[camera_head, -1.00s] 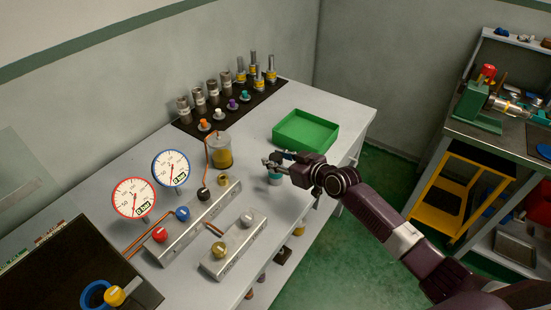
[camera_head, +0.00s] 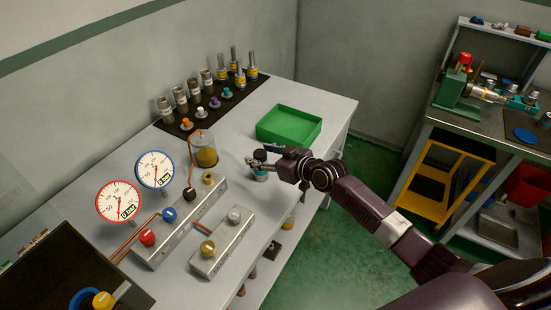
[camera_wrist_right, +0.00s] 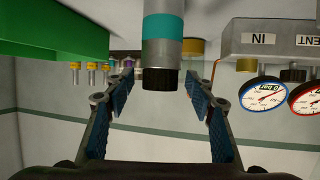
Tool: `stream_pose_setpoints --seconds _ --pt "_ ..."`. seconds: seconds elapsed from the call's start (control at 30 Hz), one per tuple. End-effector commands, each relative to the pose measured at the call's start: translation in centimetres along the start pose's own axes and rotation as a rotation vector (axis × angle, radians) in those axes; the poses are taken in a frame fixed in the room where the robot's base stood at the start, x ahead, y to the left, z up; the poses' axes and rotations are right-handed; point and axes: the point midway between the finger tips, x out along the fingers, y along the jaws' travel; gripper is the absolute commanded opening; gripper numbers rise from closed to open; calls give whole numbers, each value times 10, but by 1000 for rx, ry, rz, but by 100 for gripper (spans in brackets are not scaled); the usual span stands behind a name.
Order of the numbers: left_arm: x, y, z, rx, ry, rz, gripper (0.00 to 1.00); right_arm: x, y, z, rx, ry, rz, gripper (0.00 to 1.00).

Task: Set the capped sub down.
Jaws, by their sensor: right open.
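My right gripper (camera_head: 261,157) is at the sub's upper part. In the wrist view its fingers (camera_wrist_right: 160,84) are spread, with a gap on each side of the cap. My left gripper is out of view.
The green tray (camera_head: 289,126) lies just behind the gripper. The grey IN block (camera_head: 180,228), a second block (camera_head: 222,244), two gauges and a clear amber pot (camera_head: 204,150) stand to the left. Several other subs stand on a black mat (camera_head: 186,126) at the back.

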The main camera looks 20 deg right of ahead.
Motion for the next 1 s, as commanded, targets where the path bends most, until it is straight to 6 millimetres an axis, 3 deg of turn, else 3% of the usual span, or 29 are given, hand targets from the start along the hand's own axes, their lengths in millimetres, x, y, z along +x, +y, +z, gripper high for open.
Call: stream_pose_setpoints --seconds 0.4,0.6,1.0 --pt "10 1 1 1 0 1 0 -74 0 4 -4 -4 0 50" --pt "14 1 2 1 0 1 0 -101 0 3 -2 -4 0 50" --pt "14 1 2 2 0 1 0 -112 0 0 -1 -1 -1 50"
